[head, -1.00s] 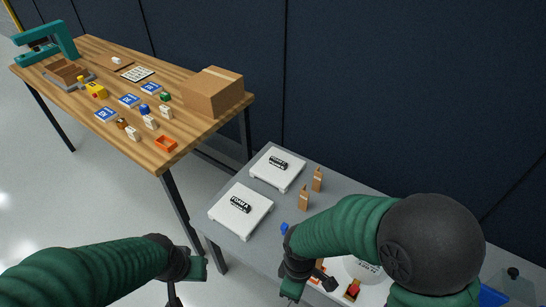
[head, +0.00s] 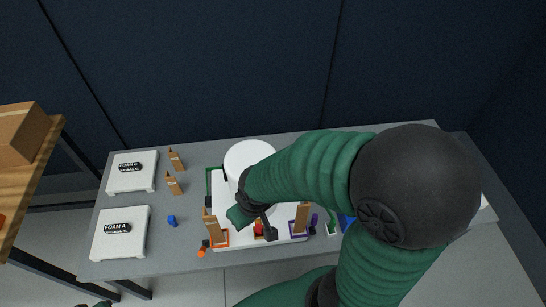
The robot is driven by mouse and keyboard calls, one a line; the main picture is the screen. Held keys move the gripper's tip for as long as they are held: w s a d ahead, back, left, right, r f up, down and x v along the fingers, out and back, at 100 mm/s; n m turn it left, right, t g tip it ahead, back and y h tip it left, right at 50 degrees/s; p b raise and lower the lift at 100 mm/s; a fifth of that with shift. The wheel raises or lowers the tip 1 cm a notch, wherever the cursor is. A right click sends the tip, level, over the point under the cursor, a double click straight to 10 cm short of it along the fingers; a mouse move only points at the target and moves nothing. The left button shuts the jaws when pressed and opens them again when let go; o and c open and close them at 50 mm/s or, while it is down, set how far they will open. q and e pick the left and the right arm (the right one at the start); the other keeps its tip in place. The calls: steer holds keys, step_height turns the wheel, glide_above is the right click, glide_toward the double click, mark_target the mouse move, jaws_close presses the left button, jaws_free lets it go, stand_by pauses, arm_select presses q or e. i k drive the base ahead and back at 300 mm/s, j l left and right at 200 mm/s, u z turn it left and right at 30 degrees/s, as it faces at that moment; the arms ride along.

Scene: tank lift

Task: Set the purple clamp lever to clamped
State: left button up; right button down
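The purple clamp stands at the front right of a white base plate (head: 238,243). Its purple bracket (head: 298,235) surrounds the foot of a tan wooden post (head: 302,215). A small purple lever (head: 314,220) shows just right of that post; its exact setting is too small to tell. A white tank (head: 247,158) stands on the plate, partly hidden by my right arm. My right gripper (head: 247,214) is over the plate, left of the purple clamp and apart from it; its fingers are too unclear to read.
An orange clamp (head: 218,238) with an orange knob (head: 202,251) is at the plate's front left. My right arm hides much of the table's right side.

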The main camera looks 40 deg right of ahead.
mark_target(312, 231)
steer(key=z, duration=0.4)
steer(key=l+z, duration=0.1)
steer(key=z, duration=0.3)
steer(key=k+l+z, duration=0.1)
steer(key=z, duration=0.3)
steer(key=l+z, duration=0.1)
steer(key=z, duration=0.3)
steer(key=i+l+z, duration=0.3)
steer(key=i+z, duration=0.25)
